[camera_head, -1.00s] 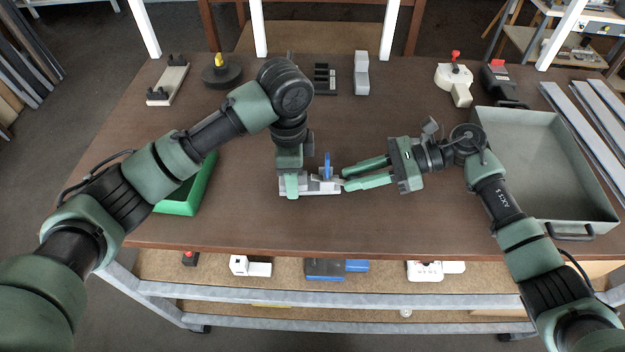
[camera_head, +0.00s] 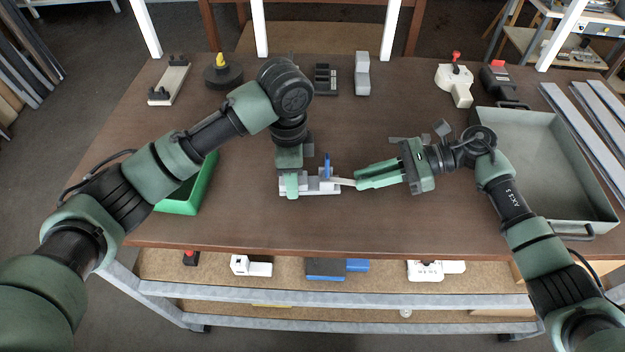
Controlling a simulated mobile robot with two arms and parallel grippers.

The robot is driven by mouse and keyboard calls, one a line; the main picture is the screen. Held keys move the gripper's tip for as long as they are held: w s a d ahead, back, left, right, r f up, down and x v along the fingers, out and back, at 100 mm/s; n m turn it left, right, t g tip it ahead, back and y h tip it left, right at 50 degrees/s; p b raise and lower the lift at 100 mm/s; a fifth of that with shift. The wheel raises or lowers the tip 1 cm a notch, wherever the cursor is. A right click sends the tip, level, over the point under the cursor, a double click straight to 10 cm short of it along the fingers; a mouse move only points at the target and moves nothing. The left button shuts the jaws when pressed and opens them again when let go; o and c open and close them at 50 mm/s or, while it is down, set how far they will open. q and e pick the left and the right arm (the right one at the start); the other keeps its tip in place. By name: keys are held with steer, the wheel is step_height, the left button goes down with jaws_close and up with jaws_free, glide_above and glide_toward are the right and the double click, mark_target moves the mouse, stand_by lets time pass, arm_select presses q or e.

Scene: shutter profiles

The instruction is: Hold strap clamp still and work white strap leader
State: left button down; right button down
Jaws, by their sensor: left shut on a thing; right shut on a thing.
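The strap clamp (camera_head: 322,187) is a light grey block with a blue upright lever, lying on the brown table near the middle. My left gripper (camera_head: 290,188) points down over the clamp's left part and is shut on it, partly hiding it. The white strap leader (camera_head: 345,182) is a short pale strip sticking out of the clamp's right side. My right gripper (camera_head: 358,183) comes in from the right, lies nearly level, and is shut on the leader's free end.
A green bin (camera_head: 190,195) stands left, partly behind my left arm. A large grey tray (camera_head: 550,215) stands right, beside long metal profiles (camera_head: 585,135). Along the back are a black round base (camera_head: 222,78), a grey block (camera_head: 362,75) and a white tool (camera_head: 456,82). The table's front middle is clear.

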arm_select(q)
steer(key=shift+s+a, duration=0.1)
arm_select(e)
steer(key=shift+s+d+f, duration=0.2)
steer(key=shift+d+f, duration=0.7)
steer(key=shift+d, duration=0.25)
arm_select(q)
steer(key=shift+w+d+f, duration=0.1)
steer(key=shift+w+d, duration=0.15)
steer(key=shift+d, duration=0.15)
arm_select(e)
steer(key=shift+w+d+r, duration=0.15)
steer(key=shift+d+r, duration=0.05)
steer(key=shift+r, duration=0.6)
steer(key=shift+w+d+r, duration=0.15)
steer(key=shift+r, duration=0.6)
arm_select(q)
steer(key=shift+s+a, duration=0.1)
steer(key=shift+a, duration=0.1)
arm_select(e)
steer(key=shift+a+r, duration=0.15)
steer(key=shift+r, duration=0.65)
steer(key=shift+a+r, duration=0.1)
steer(key=shift+r, duration=2.35)
arm_select(q)
steer(key=c, duration=0.8)
jaws_free()
steer(key=shift+o, duration=0.2)
